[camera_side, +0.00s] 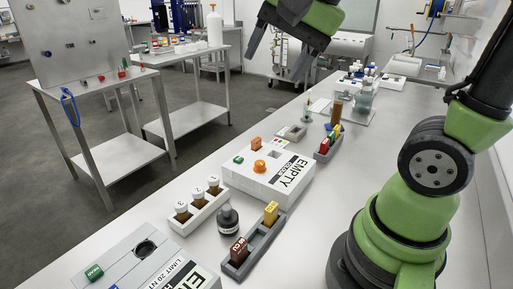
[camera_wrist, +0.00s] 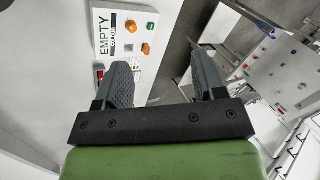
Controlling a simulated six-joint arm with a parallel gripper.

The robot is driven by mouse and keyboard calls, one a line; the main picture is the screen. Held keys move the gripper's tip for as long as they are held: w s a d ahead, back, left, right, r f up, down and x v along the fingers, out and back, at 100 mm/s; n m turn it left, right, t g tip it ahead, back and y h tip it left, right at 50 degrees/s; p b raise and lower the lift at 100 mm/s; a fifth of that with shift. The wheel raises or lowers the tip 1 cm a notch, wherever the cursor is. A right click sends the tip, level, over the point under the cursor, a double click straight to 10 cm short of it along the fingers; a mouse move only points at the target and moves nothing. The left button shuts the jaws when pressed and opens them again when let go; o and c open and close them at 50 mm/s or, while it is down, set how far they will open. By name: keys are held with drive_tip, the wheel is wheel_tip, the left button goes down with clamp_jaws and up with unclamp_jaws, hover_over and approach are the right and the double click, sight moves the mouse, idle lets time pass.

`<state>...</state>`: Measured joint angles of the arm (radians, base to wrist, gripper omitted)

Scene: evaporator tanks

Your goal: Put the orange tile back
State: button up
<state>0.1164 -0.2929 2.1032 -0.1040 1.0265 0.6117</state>
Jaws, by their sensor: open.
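The orange tile (camera_side: 257,143) stands upright on the far edge of the white box marked EMPTY COLOUR (camera_side: 228,178); how deep it sits is unclear. It also shows small in the wrist view (camera_wrist: 146,49). An orange round knob (camera_side: 260,167) sits near it on the box top, with a green piece (camera_side: 238,160) to its left. My gripper (camera_side: 277,62) is open and empty, high above the bench and well apart from the tile. In the wrist view, nothing is between its fingers (camera_wrist: 162,62).
A dark rack (camera_side: 328,152) with several coloured tiles stands behind the box. A vial holder (camera_side: 200,214), a dark bottle (camera_side: 228,219) and a second box (camera_side: 145,262) stand nearby.

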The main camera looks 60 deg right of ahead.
drive_tip(key=w+d+f+m+g+h, duration=0.1)
drive_tip(key=w+d+f+m+g, duration=0.1)
drive_tip(key=w+d+f+m, duration=0.35)
drive_tip(key=w+d+f+m+g, duration=0.1)
drive_tip(key=w+d+f+m, duration=0.1)
drive_tip(key=w+d+m, duration=0.45)
drive_tip(key=w+d+f+m, duration=0.1)
drive_tip(key=f+m, duration=0.2)
drive_tip(key=w+d+f+m+g, duration=0.1)
drive_tip(key=d+f+m, duration=0.1)
drive_tip(key=f+m, duration=0.1)
drive_tip(key=w+d+f+m+g, duration=0.1)
drive_tip(key=d+f+m, duration=0.1)
drive_tip(key=f+m, duration=0.2)
drive_tip(key=shift+w+d+m, duration=0.1)
drive_tip(key=shift+w+m, duration=0.15)
drive_tip(key=shift+m, duration=0.35)
hover_over(256, 139)
wheel_tip(256, 139, down, 5)
drive_tip(key=shift+s+r, duration=0.1)
drive_tip(key=shift+r, duration=0.1)
wheel_tip(256, 139, down, 6)
drive_tip(key=shift+r, duration=0.1)
drive_tip(key=c, duration=1.1)
drive_tip(key=shift+o, duration=0.2)
drive_tip(key=shift+r, duration=0.1)
